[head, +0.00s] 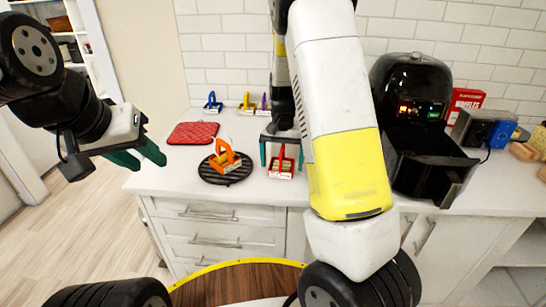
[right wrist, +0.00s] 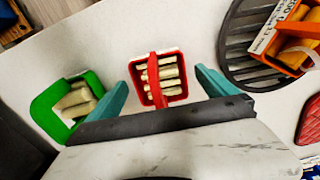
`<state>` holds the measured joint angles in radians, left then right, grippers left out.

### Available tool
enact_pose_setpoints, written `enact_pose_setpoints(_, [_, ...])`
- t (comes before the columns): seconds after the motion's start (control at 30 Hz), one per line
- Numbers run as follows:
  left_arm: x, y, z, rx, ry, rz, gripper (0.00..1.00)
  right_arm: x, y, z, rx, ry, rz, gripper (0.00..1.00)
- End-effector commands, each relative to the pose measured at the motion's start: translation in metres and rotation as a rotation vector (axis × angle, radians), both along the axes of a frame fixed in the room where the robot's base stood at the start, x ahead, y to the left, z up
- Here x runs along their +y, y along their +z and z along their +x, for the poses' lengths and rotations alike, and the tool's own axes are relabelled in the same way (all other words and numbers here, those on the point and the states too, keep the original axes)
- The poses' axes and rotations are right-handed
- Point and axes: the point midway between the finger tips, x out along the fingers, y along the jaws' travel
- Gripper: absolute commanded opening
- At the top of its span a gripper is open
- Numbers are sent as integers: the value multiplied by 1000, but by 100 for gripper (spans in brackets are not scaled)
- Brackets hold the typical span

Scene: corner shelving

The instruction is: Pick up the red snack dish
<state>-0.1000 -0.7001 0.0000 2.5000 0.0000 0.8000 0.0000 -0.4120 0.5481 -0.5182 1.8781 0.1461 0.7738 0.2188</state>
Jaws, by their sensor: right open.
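The red snack dish (head: 281,174) stands on the white counter, with an arched red handle and pale stick-shaped snacks inside. In the right wrist view the dish (right wrist: 174,91) lies between the two teal fingers, its handle pointing up toward the camera. My right gripper (head: 282,157) is open and reaches down over the dish, one finger on each side (right wrist: 167,77); whether the fingers touch it cannot be told. My left gripper (head: 146,160) is open and empty, off the counter's left front edge.
A green dish (right wrist: 47,108) is close left of the red one in the wrist view. An orange dish (head: 226,158) sits on a round black trivet (head: 238,178). A red mat (head: 193,133), small dishes (head: 212,103) and a black air fryer (head: 412,90) are also on the counter.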

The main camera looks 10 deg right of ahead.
Motion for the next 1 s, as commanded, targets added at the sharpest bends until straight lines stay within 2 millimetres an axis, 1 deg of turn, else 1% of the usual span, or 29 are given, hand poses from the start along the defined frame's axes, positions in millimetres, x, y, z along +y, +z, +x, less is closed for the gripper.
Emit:
enact_pose_setpoints(0.07, [0,0,0,0,0,0,36,0,0,0,0,0,0,96])
enact_pose_setpoints(0.1, [0,0,0,0,0,0,36,0,0,0,0,0,0,94])
enact_pose_setpoints(0.27, [0,0,0,0,0,0,36,0,0,0,0,0,0,63])
enact_pose_setpoints(0.3, [0,0,0,0,0,0,36,0,0,0,0,0,0,55])
enact_pose_setpoints(0.37, [0,0,0,0,0,0,36,0,1,0,0,0,0,43])
enact_pose_setpoints(0.5, [0,0,0,0,0,0,36,0,1,0,0,1,0,16])
enact_pose_setpoints(0.57, [0,0,0,0,0,0,36,0,1,0,0,1,0,4])
enact_pose_setpoints(0.6, [0,0,0,0,0,0,36,0,1,1,-1,1,1,3])
enact_pose_setpoints(0.87, [0,0,0,0,0,0,36,0,3,1,-2,1,0,3])
enact_pose_setpoints(1.0, [0,0,0,0,0,0,36,0,11,1,-2,1,0,3])
